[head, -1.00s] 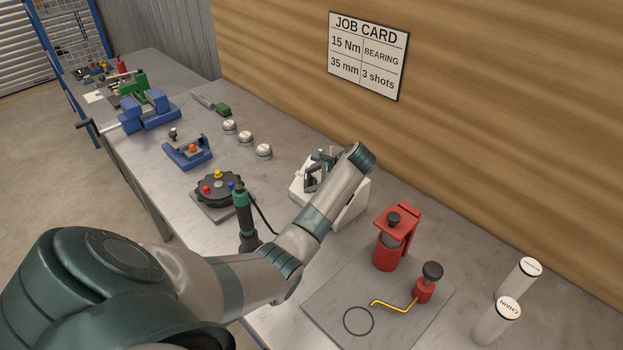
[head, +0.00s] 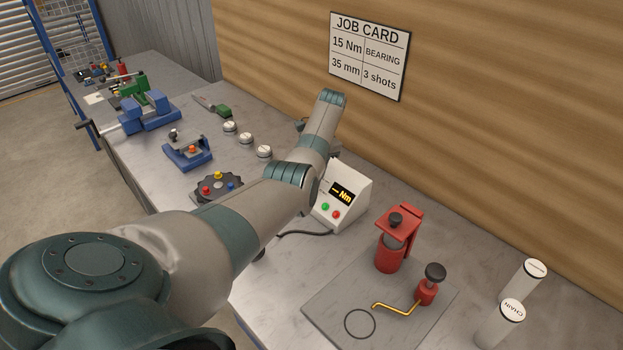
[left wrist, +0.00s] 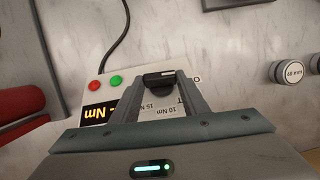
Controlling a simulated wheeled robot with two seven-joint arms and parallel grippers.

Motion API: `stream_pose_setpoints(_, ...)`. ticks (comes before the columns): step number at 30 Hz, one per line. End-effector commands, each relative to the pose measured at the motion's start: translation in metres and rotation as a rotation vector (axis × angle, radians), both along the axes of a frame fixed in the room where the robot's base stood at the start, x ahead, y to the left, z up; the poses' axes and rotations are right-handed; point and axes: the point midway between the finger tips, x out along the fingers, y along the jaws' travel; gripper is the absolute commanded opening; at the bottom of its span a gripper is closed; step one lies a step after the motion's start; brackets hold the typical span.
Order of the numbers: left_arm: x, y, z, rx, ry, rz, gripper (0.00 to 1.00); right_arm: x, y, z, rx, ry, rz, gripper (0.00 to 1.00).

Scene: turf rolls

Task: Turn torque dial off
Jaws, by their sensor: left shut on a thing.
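The white controller box (head: 354,187) stands on the bench. Its lit display (head: 342,193) shows dashes and "Nm", with a green and a red button below. In the left wrist view, the black torque dial (left wrist: 159,80) sits on the box, with a white line on it. Labels "10 Nm" and "15 N…" show near it; other labels are partly covered. My left gripper (left wrist: 162,82) is shut on the dial, a finger on either side. In the head view, my arm hides the dial and most of the gripper. My right gripper is out of view.
A red press-like device (head: 391,247) and a grey plate (head: 340,313) with a yellow crank stand to the right of the box. A black round holder (head: 216,186) and several silver weights lie left. The wooden wall (head: 480,150) rises behind.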

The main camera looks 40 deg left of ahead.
Motion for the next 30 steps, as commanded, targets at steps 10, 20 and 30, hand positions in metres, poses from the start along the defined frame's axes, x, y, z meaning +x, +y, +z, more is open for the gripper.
stream_pose_setpoints(10,-0.0019,0.0014,-0.0033,-0.063,0.013,0.068,0.18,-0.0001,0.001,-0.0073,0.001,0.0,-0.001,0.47)
stream_pose_setpoints(20,-0.0022,0.0011,-0.0037,-0.064,0.014,0.07,0.18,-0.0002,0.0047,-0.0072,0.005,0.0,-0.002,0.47)
stream_pose_setpoints(30,-0.0009,0.0019,-0.0019,-0.062,0.008,0.069,0.59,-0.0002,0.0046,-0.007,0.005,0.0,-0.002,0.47)
